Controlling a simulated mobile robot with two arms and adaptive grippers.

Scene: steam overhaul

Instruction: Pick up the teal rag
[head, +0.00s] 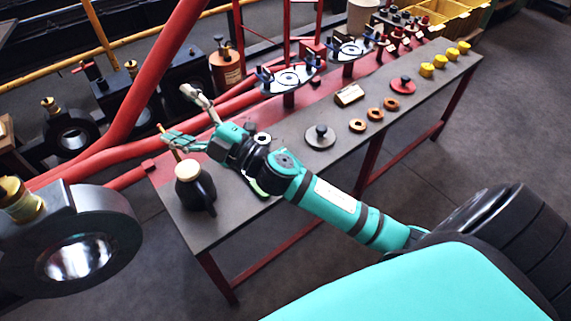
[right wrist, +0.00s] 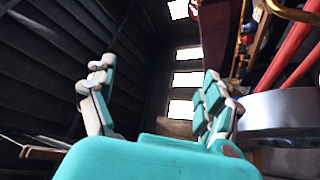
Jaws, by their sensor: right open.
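I cannot make out a teal rag for certain in either view. A small dark and pale-green item (head: 259,187) lies on the bench's near edge, mostly hidden behind my right arm; I cannot tell what it is. My right gripper (head: 176,112) is above the left end of the grey bench (head: 228,213), pointing away to the upper left. In the right wrist view its fingers (right wrist: 152,92) are spread wide with nothing between them. They face dark ribbed walls and bright windows. My left gripper is in neither view.
A black jug with a cream top (head: 194,188) stands at the bench's left end, close below the gripper. A grey knobbed disc (head: 320,136), brass rings (head: 374,114) and yellow pieces (head: 440,61) lie further right. Red pipes (head: 110,152) run behind. Free floor lies to the right.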

